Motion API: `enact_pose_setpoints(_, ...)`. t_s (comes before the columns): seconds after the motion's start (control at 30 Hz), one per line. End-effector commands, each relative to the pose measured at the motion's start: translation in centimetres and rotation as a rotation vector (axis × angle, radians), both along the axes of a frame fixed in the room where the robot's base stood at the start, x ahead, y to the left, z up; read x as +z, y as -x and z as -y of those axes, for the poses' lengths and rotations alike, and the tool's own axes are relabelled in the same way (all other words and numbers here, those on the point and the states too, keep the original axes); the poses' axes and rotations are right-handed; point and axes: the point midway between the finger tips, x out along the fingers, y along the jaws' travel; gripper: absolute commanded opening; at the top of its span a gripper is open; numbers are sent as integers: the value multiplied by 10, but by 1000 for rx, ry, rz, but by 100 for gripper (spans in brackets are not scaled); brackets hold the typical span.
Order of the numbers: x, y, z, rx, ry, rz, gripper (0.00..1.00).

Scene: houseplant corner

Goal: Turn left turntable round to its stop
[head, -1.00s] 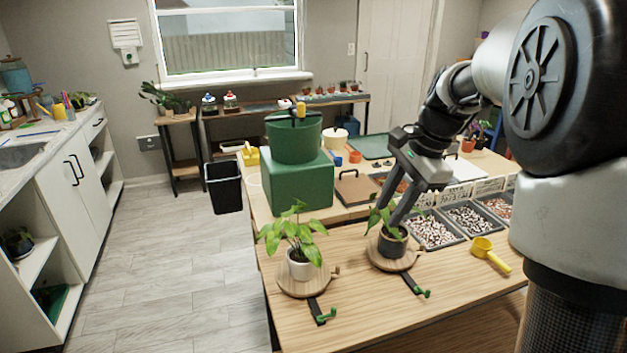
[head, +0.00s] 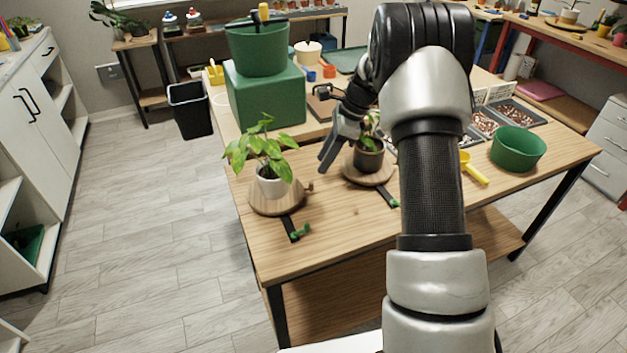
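The left turntable (head: 262,208) is a round wooden disc near the table's left edge, with a small wooden knob (head: 309,187) on its right rim. A white pot (head: 271,183) with a leafy plant (head: 262,150) stands upright on it. A black bar with a green end (head: 300,231) lies at its front. My gripper (head: 325,167) is above the table between the two turntables, pointing down, right of the plant and apart from the knob. The gap between its fingers is not clear from this side. Nothing shows held in it.
The right turntable (head: 354,175) carries a dark pot (head: 368,160) with a plant, close beside my gripper. A green box (head: 265,95) with a green tub (head: 256,52) stands behind. A yellow scoop (head: 474,174) and green bowl (head: 518,149) are right. The table front is clear.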

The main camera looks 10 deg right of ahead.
Motion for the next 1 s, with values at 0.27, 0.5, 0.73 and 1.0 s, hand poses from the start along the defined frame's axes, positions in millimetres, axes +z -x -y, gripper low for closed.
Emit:
enact_pose_setpoints(0.27, -53, -3, -21, 1, 0, -2, 31)
enact_pose_setpoints(0.5, -73, -6, -30, 1, 0, -1, 31)
enact_pose_setpoints(0.73, -75, -6, -31, 1, 0, -1, 31)
enact_pose_setpoints(1.0, -75, -6, -30, 1, 0, 0, 0)
